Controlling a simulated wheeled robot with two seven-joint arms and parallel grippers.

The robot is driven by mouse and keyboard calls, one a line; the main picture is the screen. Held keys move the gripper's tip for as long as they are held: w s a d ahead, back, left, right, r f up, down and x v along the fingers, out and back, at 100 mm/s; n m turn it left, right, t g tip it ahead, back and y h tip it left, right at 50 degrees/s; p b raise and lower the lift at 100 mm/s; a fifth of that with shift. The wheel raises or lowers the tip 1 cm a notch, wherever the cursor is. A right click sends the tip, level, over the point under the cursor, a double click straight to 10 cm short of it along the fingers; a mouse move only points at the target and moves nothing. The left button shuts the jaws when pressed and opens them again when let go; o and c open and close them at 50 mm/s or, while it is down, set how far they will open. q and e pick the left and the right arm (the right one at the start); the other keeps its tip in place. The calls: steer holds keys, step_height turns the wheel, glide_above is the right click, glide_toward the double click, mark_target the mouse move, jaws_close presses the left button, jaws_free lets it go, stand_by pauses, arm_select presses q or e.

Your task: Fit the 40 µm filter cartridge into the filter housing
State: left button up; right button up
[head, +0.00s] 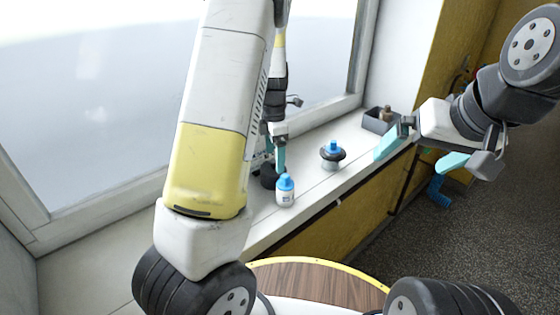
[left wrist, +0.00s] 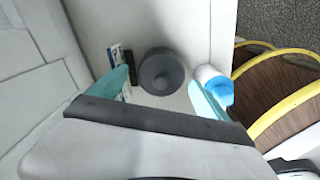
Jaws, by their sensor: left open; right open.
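My left gripper (head: 272,162) is open over the sill, partly hidden behind my arm. In the left wrist view its fingers (left wrist: 163,92) stand on either side of a dark grey round piece (left wrist: 162,72) with a central knob, with gaps beside it. This dark piece (head: 268,178) sits on the sill behind a white bottle in the head view. A pale stand with a dark collar and blue top (head: 332,153) stands further right on the sill. I cannot tell which piece is the 40 µm cartridge or the housing; no marking is readable. My right gripper (head: 420,155) is open and empty beyond the sill's edge.
The white bottle with a blue cap (head: 285,190) stands close to the dark piece, near my left gripper's finger in the left wrist view (left wrist: 213,82). A dark tray (head: 376,122) holds small items.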

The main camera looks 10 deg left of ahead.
mark_target(273, 172)
arm_select(q)
steer(key=f, duration=0.5)
steer(key=shift+s+f, duration=0.2)
steer(key=shift+c, duration=0.2)
steer(key=c, duration=1.1)
